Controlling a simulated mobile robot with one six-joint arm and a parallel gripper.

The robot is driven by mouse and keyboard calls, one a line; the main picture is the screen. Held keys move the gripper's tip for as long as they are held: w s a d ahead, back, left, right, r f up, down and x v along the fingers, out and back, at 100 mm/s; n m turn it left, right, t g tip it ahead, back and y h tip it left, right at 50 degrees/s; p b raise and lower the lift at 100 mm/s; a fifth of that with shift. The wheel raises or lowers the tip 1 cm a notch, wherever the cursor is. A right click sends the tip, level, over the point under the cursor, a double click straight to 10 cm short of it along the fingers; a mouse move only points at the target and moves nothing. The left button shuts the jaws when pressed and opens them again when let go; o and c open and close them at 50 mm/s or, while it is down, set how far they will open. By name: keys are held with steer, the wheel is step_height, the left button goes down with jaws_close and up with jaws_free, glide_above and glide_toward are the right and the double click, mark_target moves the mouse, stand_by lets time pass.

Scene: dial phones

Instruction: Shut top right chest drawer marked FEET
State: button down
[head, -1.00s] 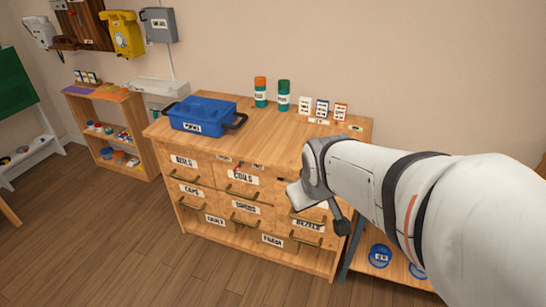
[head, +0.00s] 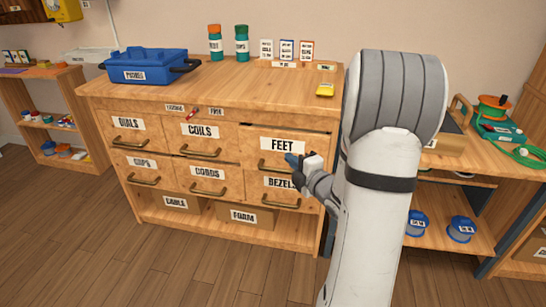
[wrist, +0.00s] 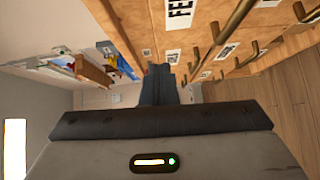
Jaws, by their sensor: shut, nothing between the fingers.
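The wooden chest (head: 225,90) stands ahead in the head view. Its top right drawer, marked FEET (head: 283,146), appears to stand a little out, with a dark gap along its top edge. The FEET label (wrist: 180,12) also shows, cut off, in the wrist view, near a brass handle (wrist: 234,18). My gripper (head: 291,160) is shut and empty, in front of the right part of the FEET drawer, and covers part of its front and handle. I cannot tell whether it touches. Its closed fingers (wrist: 159,84) show in the wrist view.
The DIALS (head: 128,124), COILS (head: 200,131) and CORDS (head: 207,173) drawers look shut. A blue toolbox (head: 148,66) and several small items stand on the chest top. A workbench (head: 465,160) with a green cable stands at the right. The floor in front is clear.

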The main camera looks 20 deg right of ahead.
steer(key=f, duration=0.1)
steer(key=b, duration=0.2)
glide_toward(270, 134)
steer(key=w+a, duration=0.2)
steer(key=a, duration=0.1)
steer(key=w, duration=0.1)
steer(key=w+d+f, duration=0.1)
steer(key=shift+w+n+y+b, duration=0.3)
steer(key=shift+b, duration=0.1)
steer(key=shift+w+d+r, duration=0.15)
steer(key=shift+w+d, duration=0.35)
steer(key=shift+w, duration=0.2)
